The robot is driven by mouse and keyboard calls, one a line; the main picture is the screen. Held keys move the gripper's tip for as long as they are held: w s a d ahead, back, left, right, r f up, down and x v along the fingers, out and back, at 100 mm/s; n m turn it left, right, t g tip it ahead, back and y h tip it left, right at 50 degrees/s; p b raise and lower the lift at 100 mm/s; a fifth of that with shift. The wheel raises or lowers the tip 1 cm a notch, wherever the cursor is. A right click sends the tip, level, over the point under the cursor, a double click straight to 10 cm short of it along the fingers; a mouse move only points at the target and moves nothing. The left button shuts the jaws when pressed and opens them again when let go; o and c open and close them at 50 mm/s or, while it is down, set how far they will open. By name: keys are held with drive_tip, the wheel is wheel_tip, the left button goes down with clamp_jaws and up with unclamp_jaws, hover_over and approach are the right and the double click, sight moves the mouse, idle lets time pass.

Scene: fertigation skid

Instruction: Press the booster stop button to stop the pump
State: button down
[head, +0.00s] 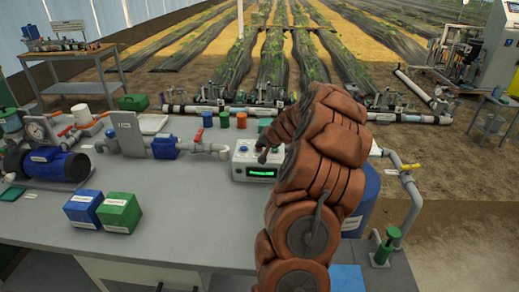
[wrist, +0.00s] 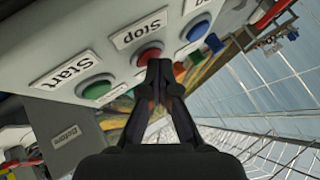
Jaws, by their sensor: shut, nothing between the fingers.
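My gripper (wrist: 160,66) is shut and empty. Its fingertips are right at the red button and cover its lower right edge. I cannot tell whether they touch it. In the head view my gripper (head: 262,156) is over the box.
A blue box (head: 83,208) and a green box (head: 119,212) sit on the bench at the left, near a blue pump (head: 47,163). Pipework with a blue fitting (head: 165,147) runs left of the control box. Small coloured cups stand behind it.

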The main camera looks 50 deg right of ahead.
drive_tip(key=shift+r, duration=0.1)
drive_tip(key=shift+r+p, duration=0.4)
drive_tip(key=shift+r, duration=0.3)
drive_tip(key=shift+r+p, duration=1.4)
drive_tip(key=shift+r, duration=1.15)
